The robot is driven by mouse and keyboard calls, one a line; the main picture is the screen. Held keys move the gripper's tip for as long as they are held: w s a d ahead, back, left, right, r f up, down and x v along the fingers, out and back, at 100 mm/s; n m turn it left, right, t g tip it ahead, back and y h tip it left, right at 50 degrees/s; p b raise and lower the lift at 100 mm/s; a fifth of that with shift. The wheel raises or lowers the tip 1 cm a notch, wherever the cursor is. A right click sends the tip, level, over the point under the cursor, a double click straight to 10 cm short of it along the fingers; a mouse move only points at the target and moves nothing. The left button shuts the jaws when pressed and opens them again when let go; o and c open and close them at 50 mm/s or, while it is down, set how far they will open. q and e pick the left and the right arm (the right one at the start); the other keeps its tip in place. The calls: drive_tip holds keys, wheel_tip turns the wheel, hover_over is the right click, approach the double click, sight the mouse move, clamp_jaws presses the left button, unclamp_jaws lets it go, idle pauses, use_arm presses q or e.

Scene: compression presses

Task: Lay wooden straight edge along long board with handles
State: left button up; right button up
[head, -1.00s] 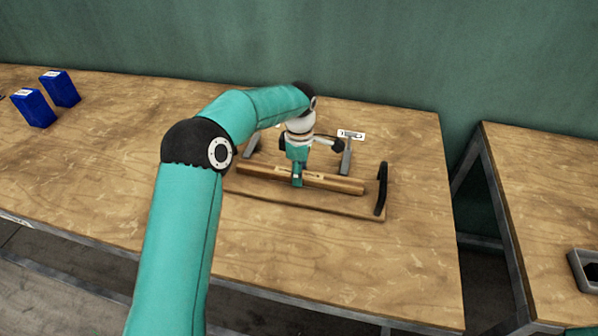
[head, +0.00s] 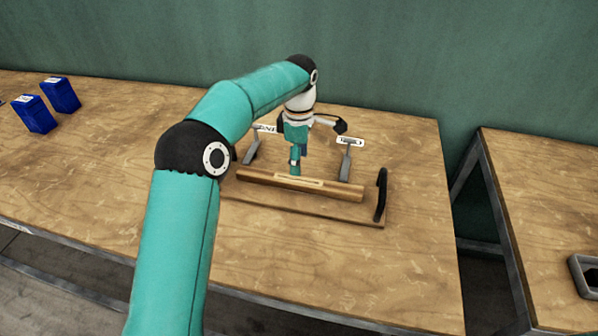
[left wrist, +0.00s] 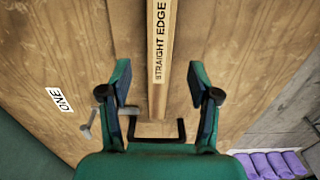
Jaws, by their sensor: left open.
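The wooden straight edge (head: 335,188) lies lengthwise on the long board (head: 310,207), roughly parallel to its long front edge. The board has a black handle (head: 381,195) at its right end; its left end is partly hidden by my arm. My left gripper (head: 295,168) points down just above the middle of the straight edge. In the left wrist view my gripper (left wrist: 158,80) is open, with a finger on either side of the straight edge (left wrist: 160,35) and gaps between. The lettering "STRAIGHT EDGE" shows there. My right gripper is not in view.
Two grey metal pieces (head: 347,160) stand behind the board, with white labels near them. Blue boxes (head: 62,95) stand at the far left of the table. A second table on the right holds a grey tray (head: 583,272). The table front is clear.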

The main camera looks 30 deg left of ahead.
sight(299, 181)
use_arm(q)
drive_tip(key=shift+r, duration=2.4)
drive_tip(key=shift+s+f, duration=0.1)
